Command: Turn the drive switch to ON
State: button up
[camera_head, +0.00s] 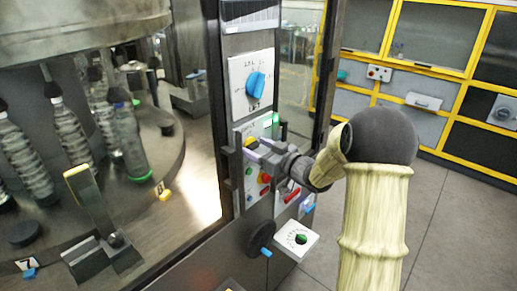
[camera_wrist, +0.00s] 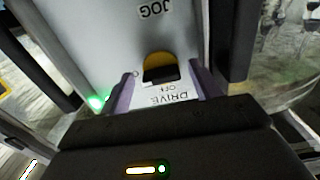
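The drive switch (camera_wrist: 160,60) shows in the wrist view as a yellow-orange round knob with a dark bar across it, on a light grey panel. Upside-down letters reading DRIVE and OFF are beside it, on the side nearer my gripper. My gripper (camera_wrist: 158,78) has two purple fingers, spread on either side of the switch with gaps visible; contact cannot be told. In the head view my gripper (camera_head: 256,153) is at the upper part of the panel, and a bit of the yellow switch (camera_head: 251,143) shows above it. The switch's ON mark is not legible.
A blue rotary knob (camera_head: 256,85) is on a white plate above. Red and other small controls (camera_head: 288,194) lie below, with a black handwheel (camera_head: 261,235) and a white box with a green knob (camera_head: 299,239). A green lamp (camera_wrist: 98,102) glows beside the switch.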

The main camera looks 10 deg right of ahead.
jog(key=b+v, duration=0.4)
jog(key=v, duration=1.3)
jog(key=shift+s+d, duration=0.15)
jog(key=shift+s, duration=0.05)
notch_tip(320, 180, down, 9)
jog(key=a+m+g+h, duration=0.25)
jog(key=m+h, duration=0.35)
jog(key=h, duration=0.5)
jog(key=s+a+f+g, duration=0.3)
jog(key=s+f+g, duration=0.1)
jog(key=s, duration=0.4)
jog(key=s+a+f+m+g, duration=0.1)
jog(key=s+a+f+g, duration=0.3)
jog(key=s, duration=0.3)
jog(key=shift+s+a+f+g, duration=0.2)
jog(key=shift+s+a+g, duration=0.15)
jog(key=shift+g, duration=0.4)
